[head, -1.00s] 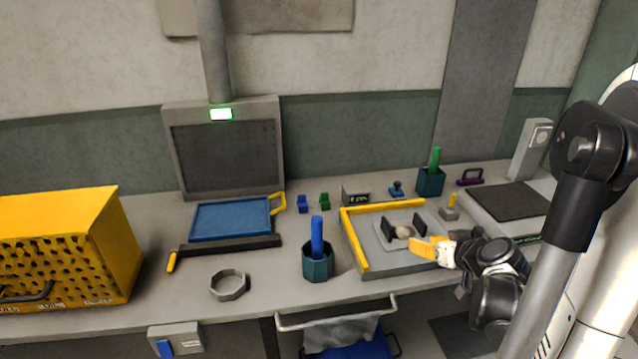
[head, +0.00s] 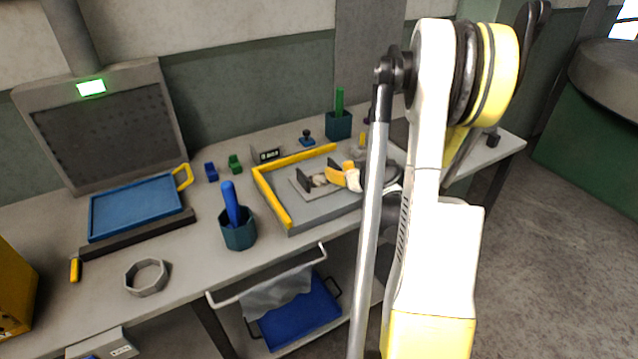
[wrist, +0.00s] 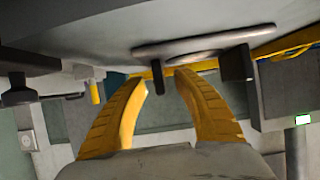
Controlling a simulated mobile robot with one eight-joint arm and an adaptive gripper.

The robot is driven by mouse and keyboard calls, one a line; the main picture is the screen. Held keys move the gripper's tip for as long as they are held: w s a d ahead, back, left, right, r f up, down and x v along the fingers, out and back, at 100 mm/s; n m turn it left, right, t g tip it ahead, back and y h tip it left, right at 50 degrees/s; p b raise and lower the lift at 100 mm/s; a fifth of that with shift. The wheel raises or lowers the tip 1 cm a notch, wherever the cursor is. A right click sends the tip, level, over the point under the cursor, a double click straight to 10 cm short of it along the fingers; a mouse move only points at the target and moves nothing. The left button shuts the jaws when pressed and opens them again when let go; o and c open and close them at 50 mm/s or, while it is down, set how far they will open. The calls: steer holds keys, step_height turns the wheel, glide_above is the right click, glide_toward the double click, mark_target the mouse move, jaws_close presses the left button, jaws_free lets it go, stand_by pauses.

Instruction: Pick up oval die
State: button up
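A small rounded beige piece (head: 320,180), which looks like the oval die, sits between dark upright blocks on a light plate (head: 306,189) in the grey tray. My gripper (head: 337,176) has its yellow fingers just right of this piece; I cannot tell whether they touch it. A flat grey oval shape (wrist: 205,40) lies beyond the fingertips, with a dark post (wrist: 157,76) and dark block (wrist: 238,64) nearby.
The tray (head: 330,208) has a yellow rim (head: 273,200) at left and back. A blue-handled tool in a dark cup (head: 238,233) stands left of it. A dark cup with a green stick (head: 339,125) stands behind. My arm hides the tray's right side.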

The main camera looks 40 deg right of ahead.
steer(key=shift+x, duration=1.25)
jaws_close()
steer(key=shift+s, duration=0.1)
steer(key=shift+r, duration=0.1)
